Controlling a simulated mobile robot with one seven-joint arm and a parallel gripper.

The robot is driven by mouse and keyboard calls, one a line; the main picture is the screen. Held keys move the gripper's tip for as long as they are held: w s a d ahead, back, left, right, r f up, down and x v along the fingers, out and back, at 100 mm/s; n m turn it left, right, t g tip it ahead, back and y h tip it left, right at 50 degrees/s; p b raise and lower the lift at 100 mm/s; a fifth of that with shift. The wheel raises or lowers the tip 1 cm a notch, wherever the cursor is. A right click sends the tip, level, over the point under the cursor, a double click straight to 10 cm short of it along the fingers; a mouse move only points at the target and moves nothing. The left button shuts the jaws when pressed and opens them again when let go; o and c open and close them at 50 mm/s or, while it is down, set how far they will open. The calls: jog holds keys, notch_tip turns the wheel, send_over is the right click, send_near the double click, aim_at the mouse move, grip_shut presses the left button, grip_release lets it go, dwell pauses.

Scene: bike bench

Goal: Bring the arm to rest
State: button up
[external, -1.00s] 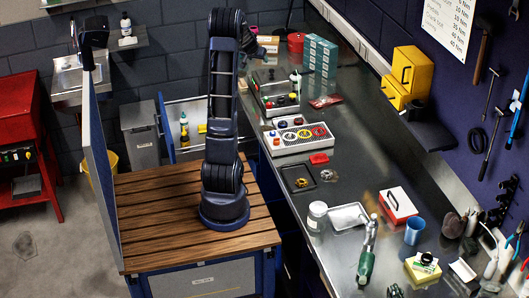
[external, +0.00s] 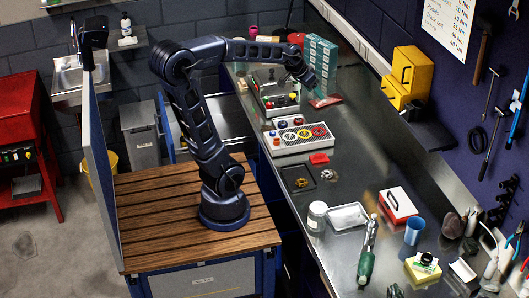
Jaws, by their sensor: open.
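My arm stands on its base on the slatted wooden top of my cart (external: 150,215). It rises, leans left, then bends at a high elbow and reaches right over the steel bench (external: 350,150). My gripper (external: 308,84) is at the arm's far end, dark and small, angled down over the back part of the bench. It is beside the teal boxes (external: 321,62) and above the grey tray (external: 275,96) with coloured items. I see nothing held in it. Whether it touches the boxes cannot be told from this angle.
A button panel (external: 299,135) with coloured rings, a white jar (external: 317,214), a white tray (external: 348,216) and a green-handled tool (external: 367,255) are on the bench. Yellow bins (external: 405,75) stand by the wall. A blue panel (external: 100,165) rises left of my arm.

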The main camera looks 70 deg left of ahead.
jog(key=s+d+f+m+g, duration=0.1)
jog(key=s+d+f+m, duration=0.1)
jog(key=s+d, duration=1.2)
jog(key=shift+s+d+f+m+g+h, duration=0.2)
jog(key=shift+s+d+m+g+h, duration=0.15)
jog(key=shift+s+m, duration=0.4)
jog(key=shift+s, duration=0.15)
